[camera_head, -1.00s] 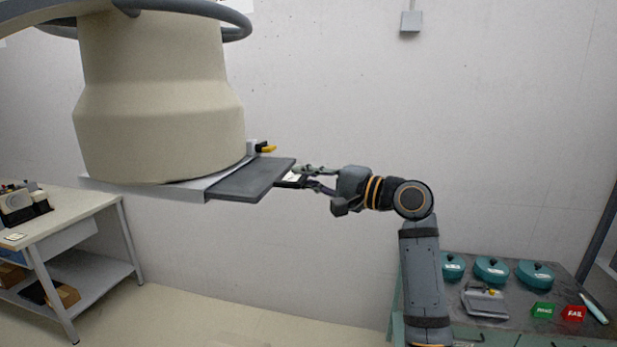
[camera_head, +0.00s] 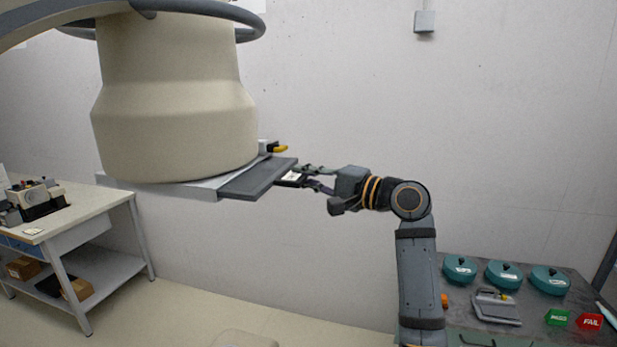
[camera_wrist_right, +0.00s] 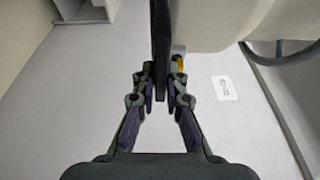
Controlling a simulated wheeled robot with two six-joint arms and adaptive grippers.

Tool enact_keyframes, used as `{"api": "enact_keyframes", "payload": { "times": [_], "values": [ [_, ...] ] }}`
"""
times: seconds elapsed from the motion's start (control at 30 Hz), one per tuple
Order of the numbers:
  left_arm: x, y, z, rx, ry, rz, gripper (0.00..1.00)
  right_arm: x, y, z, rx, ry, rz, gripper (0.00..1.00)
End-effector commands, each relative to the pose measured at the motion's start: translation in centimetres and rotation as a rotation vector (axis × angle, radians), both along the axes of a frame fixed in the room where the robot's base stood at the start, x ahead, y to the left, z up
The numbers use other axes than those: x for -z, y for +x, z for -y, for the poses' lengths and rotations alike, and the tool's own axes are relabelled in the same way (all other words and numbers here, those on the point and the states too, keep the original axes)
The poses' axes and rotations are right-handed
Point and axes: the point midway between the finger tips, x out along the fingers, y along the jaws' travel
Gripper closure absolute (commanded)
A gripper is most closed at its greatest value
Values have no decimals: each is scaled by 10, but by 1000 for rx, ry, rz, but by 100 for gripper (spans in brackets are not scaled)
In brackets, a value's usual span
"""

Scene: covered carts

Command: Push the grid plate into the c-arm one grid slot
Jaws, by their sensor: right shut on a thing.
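The grid plate (camera_head: 262,178) is a flat dark grey plate. It is partly inside the slot under the beige c-arm housing (camera_head: 175,130), and its outer part sticks out to the right. A light grey slot frame (camera_head: 165,190) shows below the housing, with a yellow-tipped lever (camera_head: 279,149) behind the plate. My right gripper (camera_head: 303,178) is shut on the plate's outer edge. In the right wrist view the plate (camera_wrist_right: 161,35) is seen edge-on as a dark strip, between the fingertips (camera_wrist_right: 160,88). The plate's inner end is hidden. My left gripper is not in view.
A white workbench (camera_head: 90,215) with devices stands at the left. A dark cart top (camera_head: 470,325) at the lower right holds several teal round containers, a grey device (camera_head: 497,307), and green and red blocks (camera_head: 589,322). The wall is behind; floor between the tables looks clear.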

Motion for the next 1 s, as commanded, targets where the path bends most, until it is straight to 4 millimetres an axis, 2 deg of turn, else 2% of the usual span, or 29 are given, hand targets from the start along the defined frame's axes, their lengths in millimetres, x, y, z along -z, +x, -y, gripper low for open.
{"api": "enact_keyframes", "payload": {
  "times": [1.0],
  "values": [
    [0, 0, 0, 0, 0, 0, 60, -1, 7, -25, -1, 3, 1, 100]
  ]
}}
